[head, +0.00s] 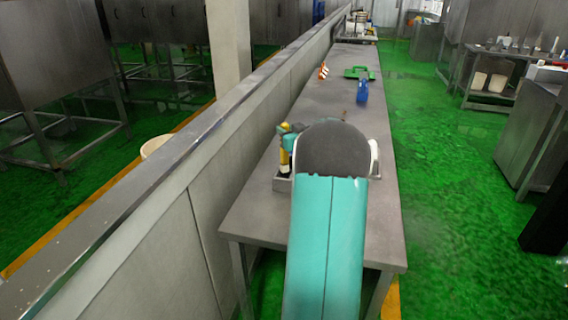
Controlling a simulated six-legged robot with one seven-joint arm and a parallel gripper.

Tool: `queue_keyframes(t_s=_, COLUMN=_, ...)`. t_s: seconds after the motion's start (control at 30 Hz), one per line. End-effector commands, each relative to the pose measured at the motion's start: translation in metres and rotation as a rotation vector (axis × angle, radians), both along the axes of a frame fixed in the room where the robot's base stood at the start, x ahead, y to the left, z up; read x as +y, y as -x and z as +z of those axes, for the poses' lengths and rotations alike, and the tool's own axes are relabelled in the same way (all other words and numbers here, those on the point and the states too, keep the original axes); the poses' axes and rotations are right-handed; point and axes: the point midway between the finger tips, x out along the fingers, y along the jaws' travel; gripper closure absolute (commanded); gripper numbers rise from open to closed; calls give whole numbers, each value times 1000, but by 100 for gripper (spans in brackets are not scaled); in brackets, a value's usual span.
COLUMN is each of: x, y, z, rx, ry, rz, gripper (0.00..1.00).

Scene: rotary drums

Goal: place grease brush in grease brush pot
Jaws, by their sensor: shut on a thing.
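My teal and grey arm rises from the bottom centre of the head view and covers the near middle of the metal table (345,110). My gripper is hidden behind it, so I cannot see what it holds. I cannot make out a grease brush or a grease brush pot for certain.
Further along the table are a blue bottle (362,90), a green tray (356,72) and an orange and white object (323,71). A long metal wall (205,200) runs along the table's left side. Green floor (440,200) lies open on the right.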

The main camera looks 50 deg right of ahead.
Motion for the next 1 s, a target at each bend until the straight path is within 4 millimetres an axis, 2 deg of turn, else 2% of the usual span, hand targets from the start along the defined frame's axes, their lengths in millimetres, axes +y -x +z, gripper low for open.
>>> queue_keyframes(t_s=0.03, x=0, y=-1, z=-12, rx=0, ry=-5, rz=2, gripper=100)
queue_keyframes(t_s=0.1, x=0, y=0, z=-22, rx=-1, ry=-3, rz=2, gripper=100)
queue_keyframes(t_s=0.27, x=0, y=-1, z=-36, rx=-2, ry=-2, rz=1, gripper=100)
queue_keyframes(t_s=0.5, x=-1, y=-3, z=-68, rx=-3, ry=-2, rz=1, gripper=100)
queue_keyframes(t_s=0.87, x=0, y=-5, z=-72, rx=-3, ry=0, rz=2, gripper=100)
queue_keyframes(t_s=0.9, x=0, y=-5, z=-72, rx=-3, ry=0, rz=2, gripper=75)
queue_keyframes(t_s=1.0, x=0, y=-5, z=-72, rx=-3, ry=0, rz=2, gripper=55)
